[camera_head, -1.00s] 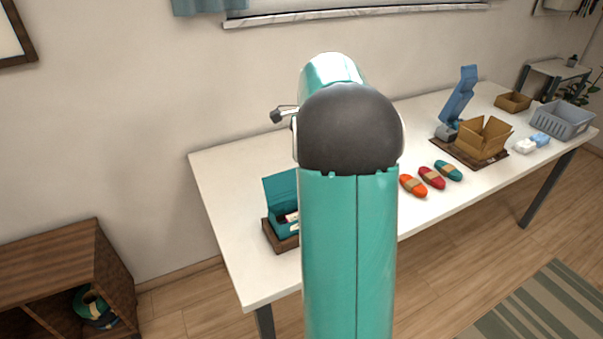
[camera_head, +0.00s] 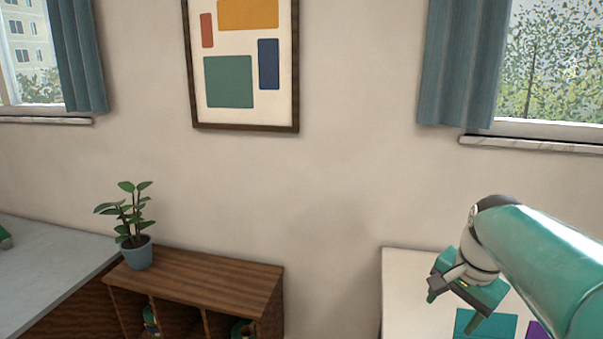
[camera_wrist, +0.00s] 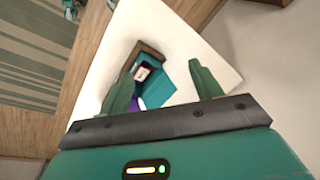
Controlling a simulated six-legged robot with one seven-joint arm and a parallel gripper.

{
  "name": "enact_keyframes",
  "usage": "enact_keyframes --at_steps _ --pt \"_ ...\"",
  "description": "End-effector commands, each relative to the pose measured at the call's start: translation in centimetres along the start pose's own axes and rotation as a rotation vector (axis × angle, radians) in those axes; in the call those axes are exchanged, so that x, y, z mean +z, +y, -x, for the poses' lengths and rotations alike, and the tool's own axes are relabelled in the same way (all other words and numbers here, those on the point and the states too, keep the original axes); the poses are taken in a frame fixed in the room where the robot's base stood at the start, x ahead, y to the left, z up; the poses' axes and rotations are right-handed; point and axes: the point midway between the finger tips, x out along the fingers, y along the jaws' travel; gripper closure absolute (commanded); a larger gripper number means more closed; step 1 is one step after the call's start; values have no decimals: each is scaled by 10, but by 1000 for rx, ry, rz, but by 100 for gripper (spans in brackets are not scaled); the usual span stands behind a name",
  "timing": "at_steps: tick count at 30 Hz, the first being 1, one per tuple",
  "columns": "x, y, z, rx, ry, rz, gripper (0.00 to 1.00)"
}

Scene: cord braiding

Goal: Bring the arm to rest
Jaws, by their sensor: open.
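My gripper (camera_head: 454,311) hangs at the end of my bent teal arm at the lower right of the head view. Its two green fingers stand apart, with nothing between them that I can see. In the wrist view my gripper (camera_wrist: 158,68) faces the white table (camera_wrist: 215,35). An open teal box (camera_wrist: 180,78) stands in a brown tray (camera_wrist: 151,48) beyond the fingers, with a small pale item and something purple at it. The teal box (camera_head: 486,324) shows only partly at the bottom of the head view.
A brown wooden shelf unit (camera_head: 215,278) with a potted plant (camera_head: 134,225) stands left of the white table (camera_head: 400,285). A grey-topped surface (camera_head: 45,265) is at far left. A framed picture (camera_head: 283,95) hangs on the wall. A striped rug (camera_wrist: 40,60) lies on the floor.

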Motion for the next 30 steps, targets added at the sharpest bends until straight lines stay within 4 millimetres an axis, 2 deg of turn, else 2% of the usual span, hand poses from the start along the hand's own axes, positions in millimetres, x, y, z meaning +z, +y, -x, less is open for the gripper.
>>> enact_keyframes --at_steps 1,3,9,12,15,20,30 --pt "22 -3 5 -17 21 89 36" --pt "49 -4 8 -36 49 219 36" --pt "119 4 10 -85 141 584 36" --pt "149 11 6 -105 188 755 36" --pt "170 18 1 -119 227 885 36" --pt "184 24 -4 -127 258 983 36" --pt "184 24 -4 -126 259 989 36"
